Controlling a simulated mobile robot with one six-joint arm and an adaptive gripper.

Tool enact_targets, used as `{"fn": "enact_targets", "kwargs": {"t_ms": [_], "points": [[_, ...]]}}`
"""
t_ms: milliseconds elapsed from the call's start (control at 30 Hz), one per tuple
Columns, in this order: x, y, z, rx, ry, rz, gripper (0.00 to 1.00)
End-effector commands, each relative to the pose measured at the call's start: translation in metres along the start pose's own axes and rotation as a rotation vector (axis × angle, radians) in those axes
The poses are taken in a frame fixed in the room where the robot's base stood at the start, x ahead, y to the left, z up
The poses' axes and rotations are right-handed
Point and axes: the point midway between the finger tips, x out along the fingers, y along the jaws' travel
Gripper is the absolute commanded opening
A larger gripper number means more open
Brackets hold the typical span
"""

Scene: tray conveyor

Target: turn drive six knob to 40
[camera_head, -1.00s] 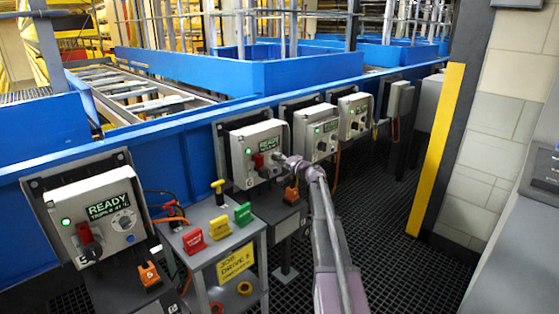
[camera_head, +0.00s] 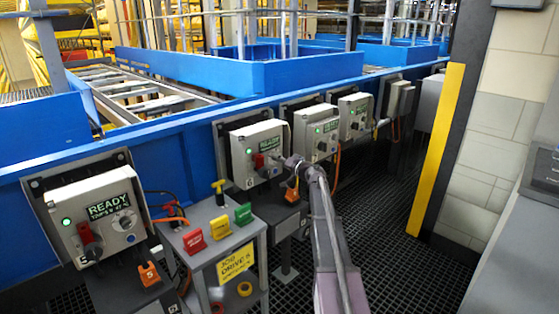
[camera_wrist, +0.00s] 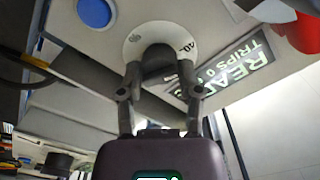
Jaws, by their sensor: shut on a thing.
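The drive six box (camera_head: 245,160) is a light grey panel with a green lamp, a READY display (camera_head: 268,145) and a red switch handle, marked 6. My gripper (camera_head: 287,162) is at the box's right side and hides the knob in the head view. In the wrist view my gripper (camera_wrist: 159,78) is shut on the dark grey knob (camera_wrist: 157,52). A white dial (camera_wrist: 134,42) surrounds the knob, with a tilted 40 mark on its right. Another mark on the left of the dial is hard to read. The knob's pointer cannot be made out.
Drive five's box (camera_head: 100,215) stands at left, with similar boxes (camera_head: 318,132) to the right. A grey cart (camera_head: 215,238) with red, yellow and green tags and a job card stands left of my arm. A blue button (camera_wrist: 95,12) is near the dial.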

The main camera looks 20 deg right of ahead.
Motion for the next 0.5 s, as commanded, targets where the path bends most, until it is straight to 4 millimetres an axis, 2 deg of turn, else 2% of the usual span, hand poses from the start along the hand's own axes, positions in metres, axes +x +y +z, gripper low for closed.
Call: {"fn": "enact_targets", "kwargs": {"t_ms": [67,100,200,500], "points": [[0.0013,-0.0006,0.0005,-0.001,-0.002,-0.002,0.00],[0.0012,-0.0006,0.0005,-0.001,-0.002,-0.002,0.55],[0.0010,-0.0004,0.0004,0.000,-0.002,-0.001,0.79],[0.0001,0.0000,0.0000,0.001,-0.001,0.000,0.79]]}}
